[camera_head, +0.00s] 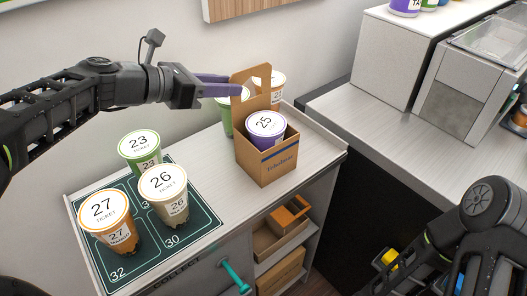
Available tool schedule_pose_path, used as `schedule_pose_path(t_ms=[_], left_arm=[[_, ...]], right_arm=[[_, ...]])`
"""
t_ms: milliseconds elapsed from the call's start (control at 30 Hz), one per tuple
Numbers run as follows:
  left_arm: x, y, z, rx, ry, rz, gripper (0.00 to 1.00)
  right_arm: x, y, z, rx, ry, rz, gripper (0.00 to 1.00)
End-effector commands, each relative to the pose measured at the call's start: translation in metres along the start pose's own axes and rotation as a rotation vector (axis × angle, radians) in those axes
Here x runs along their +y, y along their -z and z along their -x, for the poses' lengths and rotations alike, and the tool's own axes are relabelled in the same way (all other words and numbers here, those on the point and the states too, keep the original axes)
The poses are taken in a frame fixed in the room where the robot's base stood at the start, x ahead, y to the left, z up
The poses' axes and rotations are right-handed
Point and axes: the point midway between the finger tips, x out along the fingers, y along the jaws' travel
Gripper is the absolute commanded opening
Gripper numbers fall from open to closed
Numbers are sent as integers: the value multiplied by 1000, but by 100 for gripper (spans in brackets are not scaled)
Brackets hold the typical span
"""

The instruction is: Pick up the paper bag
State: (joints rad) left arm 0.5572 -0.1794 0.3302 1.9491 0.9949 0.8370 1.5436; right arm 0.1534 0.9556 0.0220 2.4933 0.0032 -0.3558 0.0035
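The brown paper bag (266,158) is an open carrier with a tall handle, standing upright on the light counter. A purple-rimmed cup marked 25 (266,124) sits in its front. My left gripper (239,86) reaches in from the left at handle height. Its two purple fingers are apart, with their tips at the left side of the handle (240,94). I cannot tell whether they touch it, and I see nothing held. My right arm shows at the lower right, with its gripper out of view.
Cups 23 (140,146), 26 (163,187) and 27 (106,216) stand on a dark green numbered mat (197,220). A green cup (225,118) and an orange-rimmed cup (278,82) are by the bag. A grey machine (458,95) stands on the right counter.

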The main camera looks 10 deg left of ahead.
Motion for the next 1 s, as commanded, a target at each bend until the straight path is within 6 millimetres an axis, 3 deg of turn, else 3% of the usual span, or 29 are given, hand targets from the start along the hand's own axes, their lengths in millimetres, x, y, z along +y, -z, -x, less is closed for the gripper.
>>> schedule_pose_path(t_ms=[33,233,667,1000], left_arm=[[0,16,-6,0,0,0,28],[0,36,-15,0,0,0,28],[0,36,-16,0,1,0,28],[0,36,-41,0,0,-1,28]], right_arm=[[5,1,-15,2,2,1,62],[12,3,-35,7,7,5,62],[11,3,-34,8,8,6,62],[10,3,-32,8,7,6,62]])
